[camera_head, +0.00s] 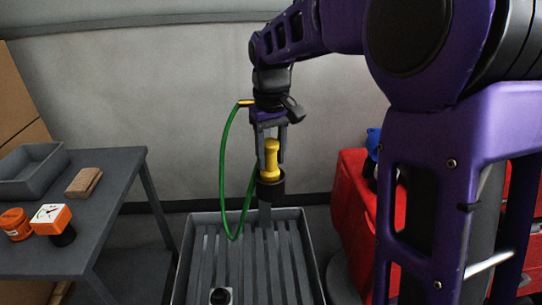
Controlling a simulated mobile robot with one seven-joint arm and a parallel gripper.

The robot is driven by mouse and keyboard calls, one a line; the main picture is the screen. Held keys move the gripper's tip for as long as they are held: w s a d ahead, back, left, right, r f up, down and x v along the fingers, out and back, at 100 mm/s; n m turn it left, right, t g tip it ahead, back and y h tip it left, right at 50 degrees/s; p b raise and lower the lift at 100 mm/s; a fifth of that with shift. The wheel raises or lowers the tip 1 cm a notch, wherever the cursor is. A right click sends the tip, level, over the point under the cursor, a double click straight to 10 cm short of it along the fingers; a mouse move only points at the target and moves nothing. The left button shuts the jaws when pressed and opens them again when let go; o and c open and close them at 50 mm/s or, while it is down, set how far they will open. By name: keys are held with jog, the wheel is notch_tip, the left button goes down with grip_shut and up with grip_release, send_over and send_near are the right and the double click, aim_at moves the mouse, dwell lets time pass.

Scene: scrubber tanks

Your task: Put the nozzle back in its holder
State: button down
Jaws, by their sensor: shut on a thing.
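The yellow nozzle (271,158) is upright between the fingers of my gripper (271,153), which points down and is shut on it. The holder, a dark round cup (270,188) on a grey post, is directly below. The nozzle's lower end meets the cup's rim in this view; I cannot tell whether it is inside or just in front or above. A green hose (222,165) runs from an orange fitting beside my wrist, hangs in a loop on the left and rises toward the holder area.
A grey slatted tray (205,262) surrounds the post, with a small black and white object (221,296) at its front. A grey table (112,190) at left bears a bin, a brown block, an orange gauge (50,217) and an orange roll. A red tank (352,205) stands right.

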jog(key=shift+f, duration=0.1)
jog(key=shift+c, duration=1.8)
grip_release()
notch_tip(320, 180, up, 12)
jog(key=p, duration=0.2)
jog(key=shift+p, duration=0.3)
